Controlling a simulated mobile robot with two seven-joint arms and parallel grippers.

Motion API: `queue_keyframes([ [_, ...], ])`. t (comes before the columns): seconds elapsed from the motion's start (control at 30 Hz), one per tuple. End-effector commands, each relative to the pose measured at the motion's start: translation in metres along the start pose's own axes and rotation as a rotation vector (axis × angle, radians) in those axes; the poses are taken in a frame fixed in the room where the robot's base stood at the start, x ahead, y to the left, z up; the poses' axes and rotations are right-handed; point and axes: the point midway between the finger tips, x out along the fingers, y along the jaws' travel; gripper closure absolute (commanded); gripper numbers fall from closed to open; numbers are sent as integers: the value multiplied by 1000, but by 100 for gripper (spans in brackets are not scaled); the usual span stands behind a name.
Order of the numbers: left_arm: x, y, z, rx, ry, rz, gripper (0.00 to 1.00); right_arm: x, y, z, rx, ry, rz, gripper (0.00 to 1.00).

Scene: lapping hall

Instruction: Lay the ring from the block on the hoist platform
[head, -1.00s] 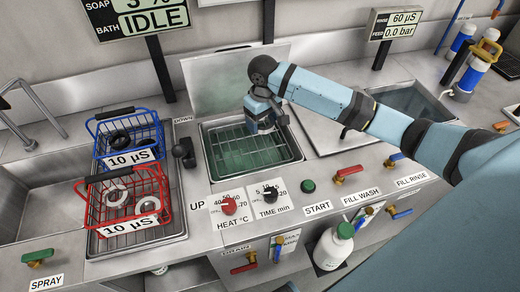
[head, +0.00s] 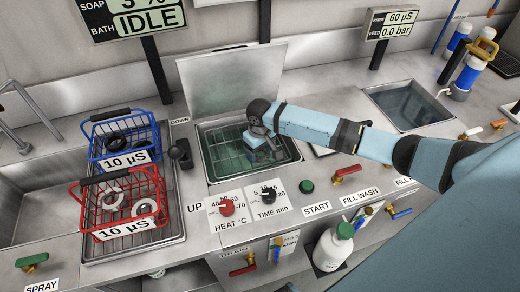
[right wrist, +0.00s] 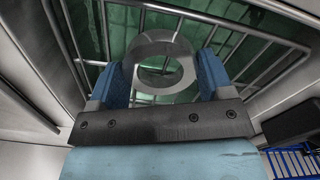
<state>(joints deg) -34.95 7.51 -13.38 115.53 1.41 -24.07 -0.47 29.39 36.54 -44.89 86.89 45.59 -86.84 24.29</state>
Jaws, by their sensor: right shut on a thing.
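In the right wrist view a grey ring (right wrist: 160,46) is clamped between the blue pads of my right gripper (right wrist: 163,82). The hoist platform, a wire rack (right wrist: 187,17), shows beneath and beyond the ring, over green liquid. I cannot tell whether the ring touches it. In the head view my right gripper (head: 266,157) points down inside the outline of the open bath, and the platform's wires (head: 222,150) show beside it. The ring is hidden there by the gripper. I cannot make out the block. My left gripper is not in view.
A blue basket (head: 94,148) and a red basket (head: 92,218), both holding rings, stand on the drainer left of the bath. A black lever (head: 181,152) is beside the bath. The raised lid (head: 230,85) stands behind it. A rinse basin (head: 405,107) is at right.

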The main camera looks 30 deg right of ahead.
Motion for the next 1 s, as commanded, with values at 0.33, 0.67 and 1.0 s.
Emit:
queue_keyframes([
  [0.33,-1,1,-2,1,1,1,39,2,0,0,0,0,0,1],
  [0.67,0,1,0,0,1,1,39,-2,0,0,0,1,0,1],
  [1.0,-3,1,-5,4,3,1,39,-67,0,-1,-1,4,0,1],
])
